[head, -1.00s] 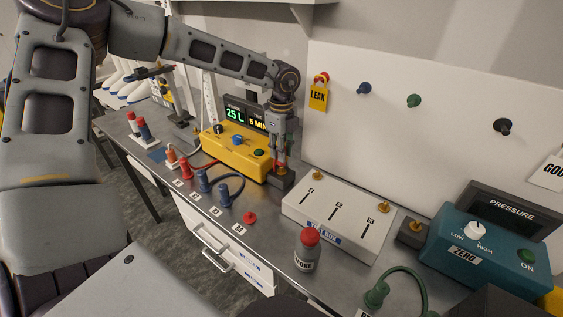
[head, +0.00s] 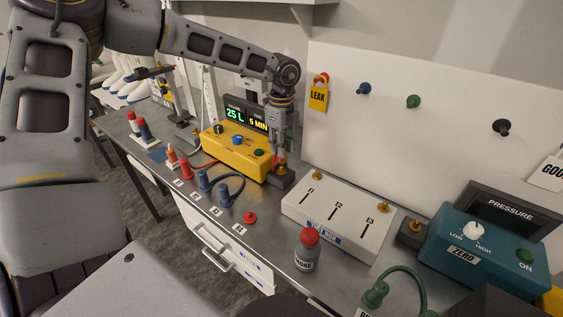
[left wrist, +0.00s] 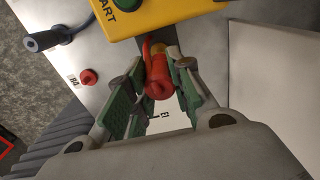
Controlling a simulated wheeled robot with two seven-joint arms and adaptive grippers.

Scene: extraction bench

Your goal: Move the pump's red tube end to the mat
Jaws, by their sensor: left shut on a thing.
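My left gripper (head: 279,155) is at the right end of the yellow pump (head: 235,150), just above a brass fitting on a dark block (head: 281,180). In the left wrist view its green-padded fingers (left wrist: 160,74) are shut on the red tube end (left wrist: 159,82). A red tube bends away behind that end toward the pump, which shows at the top (left wrist: 165,14). The brass fitting (left wrist: 174,51) is close behind the red end; I cannot tell whether they touch. My right gripper is not in view.
Red and blue tube fittings (head: 204,181) stand along the front edge, with a red cap (head: 250,217) nearby. A white box (head: 335,215) stands right of my gripper, and a red-capped bottle (head: 306,255) in front of it. A teal pressure unit (head: 480,255) is far right.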

